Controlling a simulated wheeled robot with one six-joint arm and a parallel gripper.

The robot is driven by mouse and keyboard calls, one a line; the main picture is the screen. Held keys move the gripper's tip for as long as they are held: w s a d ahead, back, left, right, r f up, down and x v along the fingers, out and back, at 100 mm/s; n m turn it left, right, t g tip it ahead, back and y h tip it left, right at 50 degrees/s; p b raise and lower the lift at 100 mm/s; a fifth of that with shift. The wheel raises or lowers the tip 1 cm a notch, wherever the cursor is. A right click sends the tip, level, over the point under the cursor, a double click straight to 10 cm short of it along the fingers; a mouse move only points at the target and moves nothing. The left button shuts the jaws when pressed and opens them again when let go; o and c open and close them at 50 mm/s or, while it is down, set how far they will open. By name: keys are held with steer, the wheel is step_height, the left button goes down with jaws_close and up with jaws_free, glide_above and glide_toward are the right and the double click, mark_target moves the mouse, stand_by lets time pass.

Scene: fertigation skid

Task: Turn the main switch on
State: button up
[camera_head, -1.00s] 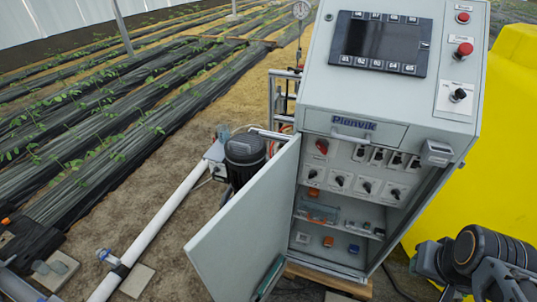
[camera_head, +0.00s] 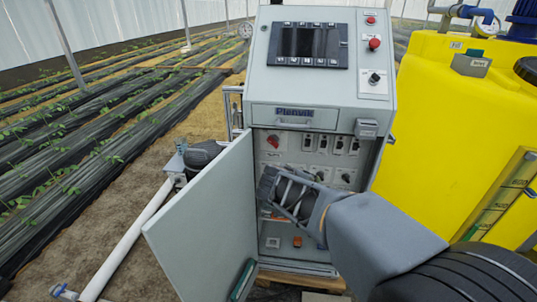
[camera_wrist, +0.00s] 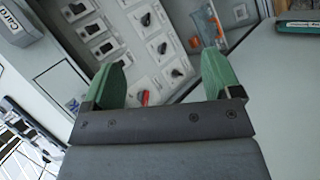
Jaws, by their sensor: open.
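A red rotary switch (camera_head: 272,141), which I take to be the main switch, is at the upper left of the inner panel in the open cabinet. Its label is too small to read. In the wrist view a red knob (camera_wrist: 145,97) shows between the fingers, low near the gripper body and partly hidden. My gripper (camera_wrist: 163,70) is open and empty, its two green fingers spread in front of the panel. In the head view it is in the cabinet opening, below and right of the red switch, and its fingertips are hard to make out.
The open cabinet door (camera_head: 207,225) stands to the left of the opening. Black switches (camera_head: 335,145) fill the panel beside the red one. A red button (camera_head: 374,43) and a screen (camera_head: 305,42) are above. A yellow tank (camera_head: 440,110) stands on the right.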

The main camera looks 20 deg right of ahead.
steer(key=w+d+f+n+t+h+b, duration=0.1)
steer(key=w+n+t+h+b, duration=0.15)
steer(key=w, duration=0.25)
steer(key=w+f+n+t+h+b, duration=0.1)
steer(key=w+n+t, duration=0.2)
steer(key=w+n, duration=0.15)
steer(key=n+t+y+b, duration=0.3)
steer(key=n+t, duration=0.3)
steer(key=n, duration=0.2)
glide_toward(274, 143)
steer(key=p+x, duration=0.1)
steer(key=x, duration=0.7)
steer(key=shift+a, duration=0.1)
steer(key=shift+x, duration=0.75)
steer(key=shift+c, duration=0.3)
